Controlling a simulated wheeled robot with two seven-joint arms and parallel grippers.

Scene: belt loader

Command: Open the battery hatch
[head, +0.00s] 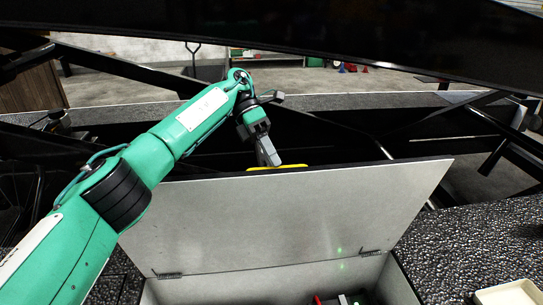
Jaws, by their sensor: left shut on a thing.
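The battery hatch (280,222) is a large grey panel in the middle of the head view. It stands raised and tilted back on two hinges along its lower edge. Below it the battery compartment (408,285) is open, with a partly visible red and black object (343,298) inside. A yellow handle (292,167) shows at the hatch's upper edge. My left gripper (268,158) is at this edge, shut on the handle; its fingertips are partly hidden behind the panel. My right gripper is not in view.
A dark speckled surface (475,245) lies right of the compartment, with a cream tray (508,293) at the lower right corner. Black beams (430,118) cross behind the hatch. A wide dark structure (330,25) hangs overhead.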

